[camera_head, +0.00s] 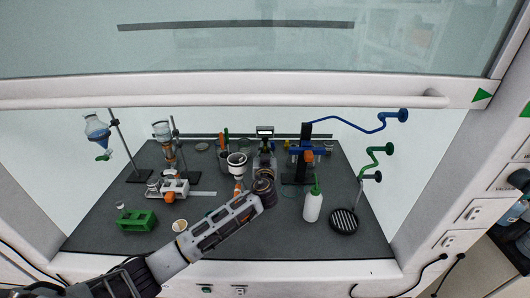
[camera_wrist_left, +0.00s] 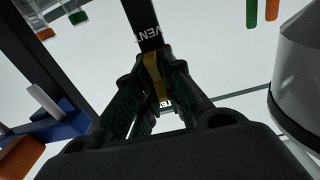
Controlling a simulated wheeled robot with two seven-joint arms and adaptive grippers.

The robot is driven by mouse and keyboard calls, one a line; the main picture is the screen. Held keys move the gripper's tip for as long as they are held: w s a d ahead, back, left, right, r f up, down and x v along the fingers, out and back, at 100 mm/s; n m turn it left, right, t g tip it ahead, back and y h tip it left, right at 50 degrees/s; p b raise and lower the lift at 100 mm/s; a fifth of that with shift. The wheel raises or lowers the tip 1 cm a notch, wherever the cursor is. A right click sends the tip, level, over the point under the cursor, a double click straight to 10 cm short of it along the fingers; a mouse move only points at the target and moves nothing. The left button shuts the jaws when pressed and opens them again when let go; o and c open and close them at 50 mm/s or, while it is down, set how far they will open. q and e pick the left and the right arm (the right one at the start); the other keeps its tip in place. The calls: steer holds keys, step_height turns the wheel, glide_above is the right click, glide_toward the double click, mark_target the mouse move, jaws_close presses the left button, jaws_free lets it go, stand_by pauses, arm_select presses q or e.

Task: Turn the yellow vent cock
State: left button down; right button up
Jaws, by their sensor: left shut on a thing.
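The yellow vent cock (camera_wrist_left: 154,80) shows in the left wrist view, below a black upright marked VENT (camera_wrist_left: 143,22). My left gripper (camera_wrist_left: 153,88) is shut on it, with a dark finger on either side. The fingers hide part of the cock. In the head view my left arm reaches in from the lower left, and my left gripper (camera_head: 265,160) is at the middle of the bench. The cock cannot be made out clearly there. My right gripper is not in view.
A white-and-dark vessel (camera_head: 237,162) stands close to the left of the gripper. A green rack (camera_head: 137,220) sits at the left. The hood sash bar (camera_head: 220,100) crosses above.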

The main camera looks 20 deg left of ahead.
arm_select(q)
steer(key=shift+d+f+m+b, duration=0.1)
steer(key=shift+m+b, duration=1)
steer(key=shift+b, duration=0.5)
steer(key=shift+m+b, duration=0.3)
steer(key=shift+m, duration=1)
steer(key=shift+d+f+m+p, duration=0.15)
steer(key=shift+m+p, duration=1)
steer(key=shift+m, duration=2.05)
steer(key=shift+d+f+m+p, duration=0.15)
steer(key=shift+m+p, duration=1)
steer(key=shift+m, duration=2.05)
steer(key=c, duration=1.6)
jaws_free()
steer(key=shift+w, duration=0.1)
